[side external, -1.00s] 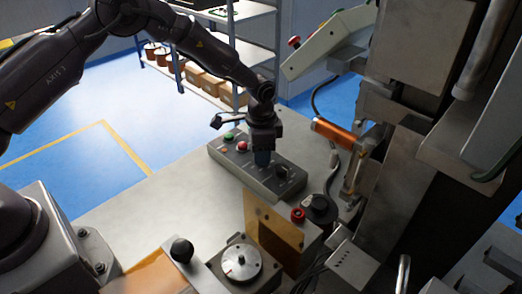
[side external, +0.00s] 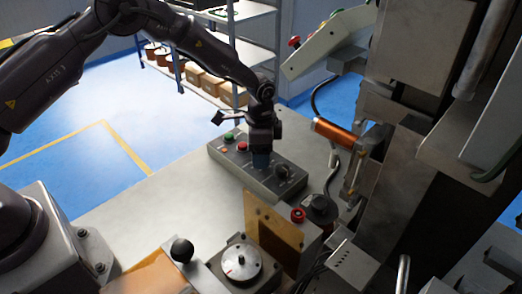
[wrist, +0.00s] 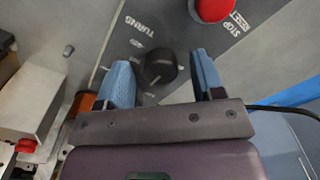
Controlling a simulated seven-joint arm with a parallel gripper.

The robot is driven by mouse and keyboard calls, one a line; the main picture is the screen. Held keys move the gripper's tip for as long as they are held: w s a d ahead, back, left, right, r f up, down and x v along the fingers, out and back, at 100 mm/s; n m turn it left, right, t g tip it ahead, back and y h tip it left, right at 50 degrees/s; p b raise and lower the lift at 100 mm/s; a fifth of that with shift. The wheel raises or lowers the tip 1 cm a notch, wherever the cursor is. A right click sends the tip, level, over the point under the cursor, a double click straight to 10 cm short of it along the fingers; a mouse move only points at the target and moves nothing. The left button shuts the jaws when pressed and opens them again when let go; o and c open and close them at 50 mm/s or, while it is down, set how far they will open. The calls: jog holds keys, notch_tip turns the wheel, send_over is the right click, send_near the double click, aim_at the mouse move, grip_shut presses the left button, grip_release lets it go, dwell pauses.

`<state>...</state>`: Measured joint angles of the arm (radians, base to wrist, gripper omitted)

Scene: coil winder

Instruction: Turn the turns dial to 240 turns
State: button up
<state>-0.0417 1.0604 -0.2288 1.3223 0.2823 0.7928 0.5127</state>
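The turns dial (wrist: 158,70) is a dark round knob on a grey panel, with the word TURNS printed beside it in the wrist view. Its pointer setting and scale numbers are too small to read. My gripper (wrist: 163,78) has two blue fingers spread apart, one on each side of the dial, with gaps showing between the fingers and the knob. In the side external view my gripper (side external: 261,160) points down over the grey control box (side external: 228,166). There I cannot tell whether the fingertips reach the knob's height.
A red STOP RESET button (wrist: 212,8) is near the dial. A green button (side external: 229,137) and a black knob (side external: 282,171) are also on the box. The winder with its copper coil (side external: 334,132) stands to the right. The bench left of the box is clear.

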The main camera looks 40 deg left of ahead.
notch_tip(320, 180, up, 13)
dwell(0.7)
jog(key=s+a+r+n+t, duration=0.1)
jog(key=s+r, duration=0.4)
jog(key=s, duration=0.5)
jog(key=s+a+r+n+t, duration=0.2)
jog(key=s+r+n, duration=0.3)
jog(key=s, duration=0.5)
jog(key=s+a+r+n+t, duration=0.2)
jog(key=s+r+n, duration=0.1)
jog(key=s+r, duration=0.4)
jog(key=s, duration=0.3)
jog(key=shift+s+t, duration=0.2)
jog(key=shift+t, duration=0.1)
